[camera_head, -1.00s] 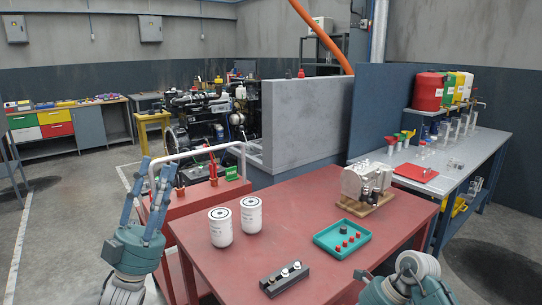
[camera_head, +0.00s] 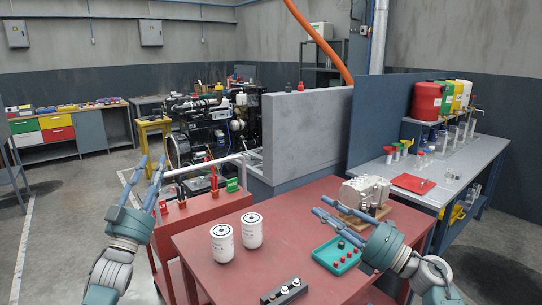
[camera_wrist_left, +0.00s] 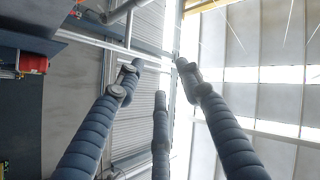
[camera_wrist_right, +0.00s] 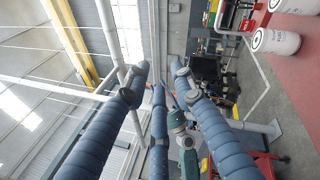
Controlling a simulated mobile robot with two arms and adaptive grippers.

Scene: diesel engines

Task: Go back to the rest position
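My left gripper (camera_head: 151,168) is raised at the left, over the red cart, with its blue fingers pointing up. In the left wrist view its fingers (camera_wrist_left: 160,75) are spread, with nothing between them. My right gripper (camera_head: 325,212) is above the right part of the red table (camera_head: 290,210), with its fingers pointing up and left. In the right wrist view its fingers (camera_wrist_right: 157,78) are also apart and empty. My right gripper partly covers the view of the teal tray and the metal part.
Two white filters (camera_head: 222,243), a black block (camera_head: 284,292), a teal tray (camera_head: 335,262) with small red pieces, and a metal part on a wooden base (camera_head: 363,192) are on the table. A red cart (camera_head: 205,207) stands to the left. A grey partition (camera_head: 305,135) stands behind.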

